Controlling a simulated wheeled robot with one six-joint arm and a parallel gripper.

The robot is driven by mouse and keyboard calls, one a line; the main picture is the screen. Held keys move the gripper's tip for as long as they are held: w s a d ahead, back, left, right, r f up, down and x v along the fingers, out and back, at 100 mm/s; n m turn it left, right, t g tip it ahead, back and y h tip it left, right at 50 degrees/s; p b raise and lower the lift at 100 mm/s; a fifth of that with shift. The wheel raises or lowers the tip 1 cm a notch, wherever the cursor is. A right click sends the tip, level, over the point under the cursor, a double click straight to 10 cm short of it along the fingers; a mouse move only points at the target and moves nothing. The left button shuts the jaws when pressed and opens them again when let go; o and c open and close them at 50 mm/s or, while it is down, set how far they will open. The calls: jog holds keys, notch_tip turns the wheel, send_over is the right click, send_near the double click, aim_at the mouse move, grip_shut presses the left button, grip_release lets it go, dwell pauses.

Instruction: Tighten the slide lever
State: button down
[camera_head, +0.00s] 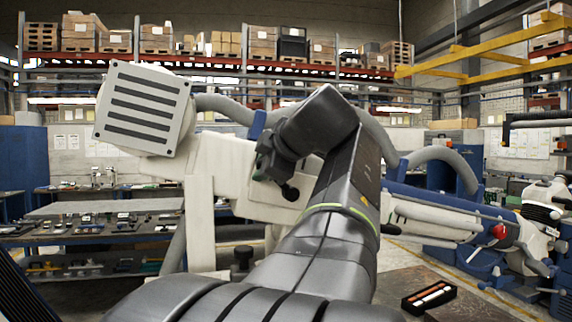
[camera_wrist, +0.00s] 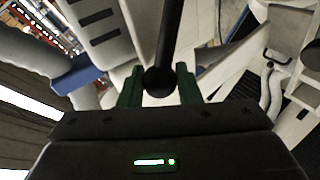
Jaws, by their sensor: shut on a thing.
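The slide lever (camera_wrist: 168,38) is a black rod with a round ball end. In the wrist view it comes down from the top centre, and its ball sits between the two green fingers of my gripper (camera_wrist: 159,88). My gripper is shut on the lever near the ball. In the head view my gripper (camera_head: 261,170) is at the pale microscope arm (camera_head: 228,165), partly hidden by my own arm. A black ball knob (camera_head: 290,192) shows just below and right of it; I cannot tell whether it is the same lever's end.
The slatted pale head (camera_head: 143,108) stands upper left of my gripper. Grey hoses (camera_head: 228,107) and blue brackets run close behind. A bench with parts (camera_head: 90,225) is at left. A black tray (camera_head: 428,297) lies lower right, and another white machine (camera_head: 535,215) stands far right.

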jog(key=shift+f, duration=0.1)
jog(key=c, duration=1.1)
grip_release()
jog(key=shift+s, duration=0.1)
jog(key=b+v, duration=0.1)
jog(key=v, duration=1.2)
jog(key=shift+s+d+r, duration=0.2)
jog(key=shift+r, duration=0.05)
jog(key=shift+w, duration=0.1)
jog(key=p+x, duration=0.1)
jog(key=x, duration=1.2)
jog(key=shift+w+a+f, duration=0.2)
jog(key=shift+a, duration=0.05)
